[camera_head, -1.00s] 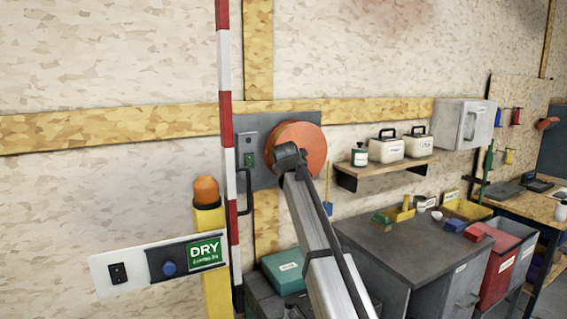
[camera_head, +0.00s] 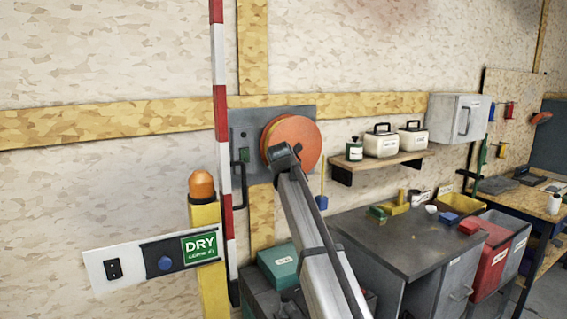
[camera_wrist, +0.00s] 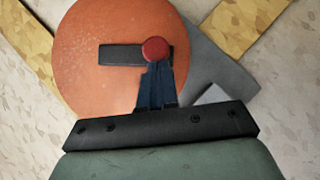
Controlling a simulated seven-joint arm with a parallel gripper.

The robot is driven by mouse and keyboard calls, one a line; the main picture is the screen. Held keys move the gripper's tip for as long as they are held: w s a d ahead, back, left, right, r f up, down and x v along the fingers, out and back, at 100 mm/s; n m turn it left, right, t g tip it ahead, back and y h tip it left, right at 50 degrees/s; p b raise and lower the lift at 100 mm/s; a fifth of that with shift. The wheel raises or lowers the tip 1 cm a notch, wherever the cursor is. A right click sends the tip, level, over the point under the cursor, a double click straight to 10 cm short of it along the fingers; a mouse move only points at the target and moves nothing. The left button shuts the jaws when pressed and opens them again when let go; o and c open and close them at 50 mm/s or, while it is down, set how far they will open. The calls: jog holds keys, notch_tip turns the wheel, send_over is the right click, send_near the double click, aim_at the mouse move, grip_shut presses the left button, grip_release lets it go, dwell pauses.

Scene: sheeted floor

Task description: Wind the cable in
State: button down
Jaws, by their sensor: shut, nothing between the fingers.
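The orange cable reel (camera_head: 302,135) is mounted on a grey plate (camera_head: 243,125) on the wall. In the wrist view the reel's orange face (camera_wrist: 90,70) fills the upper left, with a short dark crank bar (camera_wrist: 120,54) and a round red knob (camera_wrist: 155,49) at the bar's right end. My gripper (camera_wrist: 157,66) is shut and empty, its fingertips at the lower edge of the knob; I cannot tell whether they touch it. In the head view my wrist (camera_head: 283,157) covers the reel's lower left and hides the knob. No loose cable is clearly visible.
A red-and-white pole (camera_head: 220,110) stands just left of the reel, and a yellow post (camera_head: 207,245) with an orange cap beside it. A wooden shelf (camera_head: 385,163) with containers is to the right. A grey cabinet (camera_head: 400,245) stands below right.

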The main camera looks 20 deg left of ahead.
jog(key=shift+w+d+f+n+t, duration=2.35)
jog(key=shift+f+n+t, duration=1)
jog(key=shift+n, duration=1.05)
jog(key=w+d+r, duration=0.3)
jog(key=w+d, duration=0.4)
jog(key=shift+r, duration=0.45)
